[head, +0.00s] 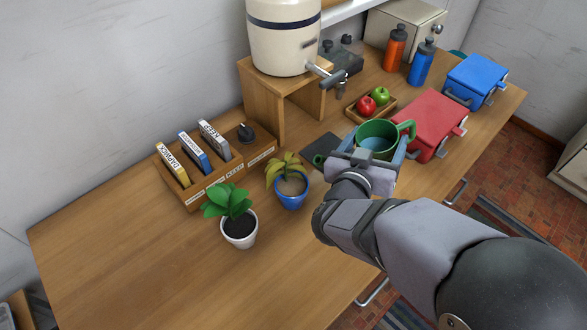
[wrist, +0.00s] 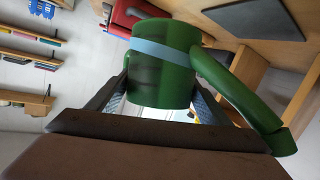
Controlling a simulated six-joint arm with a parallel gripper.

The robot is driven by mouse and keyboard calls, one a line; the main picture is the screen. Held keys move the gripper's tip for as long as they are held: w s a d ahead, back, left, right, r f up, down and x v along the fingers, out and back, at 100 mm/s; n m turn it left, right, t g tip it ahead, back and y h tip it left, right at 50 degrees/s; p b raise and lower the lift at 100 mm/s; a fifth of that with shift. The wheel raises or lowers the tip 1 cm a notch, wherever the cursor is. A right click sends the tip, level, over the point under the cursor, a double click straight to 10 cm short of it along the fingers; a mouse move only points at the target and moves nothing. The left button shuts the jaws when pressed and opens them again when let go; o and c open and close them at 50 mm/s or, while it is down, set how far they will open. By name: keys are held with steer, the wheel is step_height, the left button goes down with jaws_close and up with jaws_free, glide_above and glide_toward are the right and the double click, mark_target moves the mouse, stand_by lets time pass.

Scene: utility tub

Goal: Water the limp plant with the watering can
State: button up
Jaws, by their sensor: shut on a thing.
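The green watering can (head: 366,129) is held by my gripper (head: 372,158) at the right half of the table, in front of the fruit tray. Its open top faces up and pale blue shows inside. In the wrist view the can (wrist: 165,70) has a light blue band and a thick green tube (wrist: 240,95) on its right; my gripper's fingers (wrist: 160,98) are shut on its sides. The limp plant (head: 287,168), with drooping yellowish leaves, stands in a blue pot (head: 291,201) left of my gripper. The can is apart from it.
A green leafy plant (head: 229,202) in a white pot stands left of the blue pot. Behind are a labelled wooden rack (head: 205,192) and a cream dispenser (head: 284,45) on a stand. A red box (head: 425,120) is close right of the can. The left front table is clear.

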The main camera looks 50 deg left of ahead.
mark_target(362, 142)
steer(key=shift+s+a+r+n+t+b, duration=0.15)
steer(key=shift+s+r+n+t, duration=0.1)
steer(key=shift+r, duration=0.2)
steer(key=shift+s+a+r+n+t+b, duration=0.15)
steer(key=shift+s+r, duration=0.1)
steer(key=shift+r, duration=0.2)
stand_by(1.0)
steer(key=shift+n+t+y, duration=0.3)
steer(key=shift+n+t, duration=0.5)
steer(key=shift+t, duration=0.1)
steer(key=shift+s+a+r+b, duration=0.25)
steer(key=shift+s+r+b, duration=0.1)
steer(key=shift+s+r, duration=0.4)
steer(key=shift+s+a+r+b, duration=0.2)
steer(key=shift+s+r+b, duration=0.1)
steer(key=shift+s+r, duration=0.4)
stand_by(2.1)
steer(key=shift+w+r, duration=0.1)
steer(key=shift+w, duration=0.05)
steer(key=w+f+g, duration=0.1)
steer(key=w+d+f+m+p, duration=0.1)
steer(key=f, duration=0.1)
steer(key=w+f+m+g+p, duration=0.1)
steer(key=w, duration=0.1)
steer(key=shift+d+f+g, duration=0.15)
steer(key=shift+d+g, duration=0.15)
steer(key=shift+d, duration=0.05)
steer(key=shift+f+h, duration=0.35)
steer(key=shift+h, duration=0.05)
steer(key=shift+s, duration=0.1)
